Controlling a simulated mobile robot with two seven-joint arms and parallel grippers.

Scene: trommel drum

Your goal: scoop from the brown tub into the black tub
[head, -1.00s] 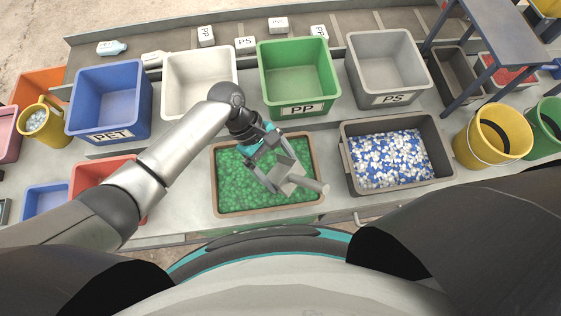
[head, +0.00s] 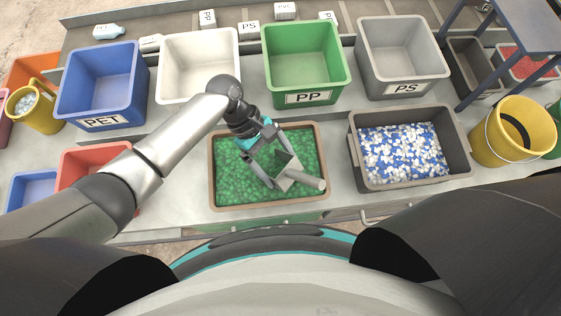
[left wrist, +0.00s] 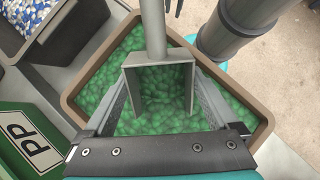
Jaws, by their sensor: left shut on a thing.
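The brown tub (head: 212,188) stands on the bench in front of me, filled with green pellets (head: 237,180). My left gripper (head: 277,172) is over the tub, shut on a grey scoop (head: 290,176) with a round handle. In the left wrist view the scoop (left wrist: 158,62) sits between the fingers, its open box over the green pellets; whether it touches them or carries any I cannot tell. The black tub (head: 463,165), dark grey and holding blue and white pellets (head: 400,150), stands to the right, apart from the gripper. My right gripper is not in view.
Behind stand the blue PET bin (head: 100,85), a white bin (head: 197,60), the green PP bin (head: 305,60) and the grey PS bin (head: 400,55). A yellow bucket (head: 512,130) is right of the black tub. Red bin (head: 92,165) lies under my left arm. A narrow bench strip separates the tubs.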

